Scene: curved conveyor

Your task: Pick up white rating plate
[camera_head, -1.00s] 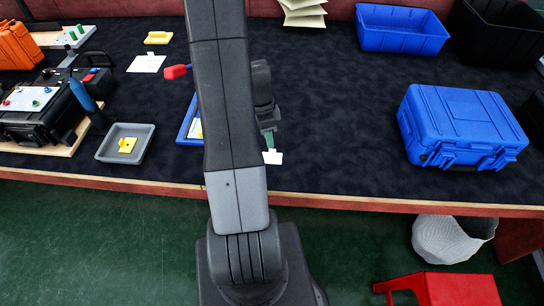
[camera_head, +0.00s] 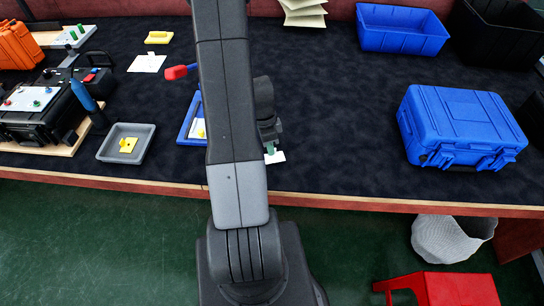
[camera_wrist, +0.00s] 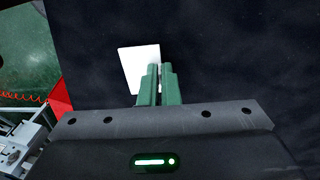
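The white rating plate (camera_head: 276,157) is a small flat white piece near the front edge of the dark table, partly hidden by my gripper. In the wrist view the plate (camera_wrist: 138,66) lies at the left of the green fingertips, with its right edge in line with the gap between them. My gripper (camera_head: 270,150) points down at the plate, just right of my arm link. In the wrist view the fingers of my gripper (camera_wrist: 161,72) are close together, with a thin pale strip between them; they look shut on the plate. Whether the plate is clear of the table cannot be told.
A blue case (camera_head: 462,128) stands at right, with a blue bin (camera_head: 402,40) and black bin (camera_head: 497,45) behind. A grey tray (camera_head: 108,152) with a yellow piece and a blue-rimmed tray (camera_head: 187,132) are at left. The table between gripper and case is clear.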

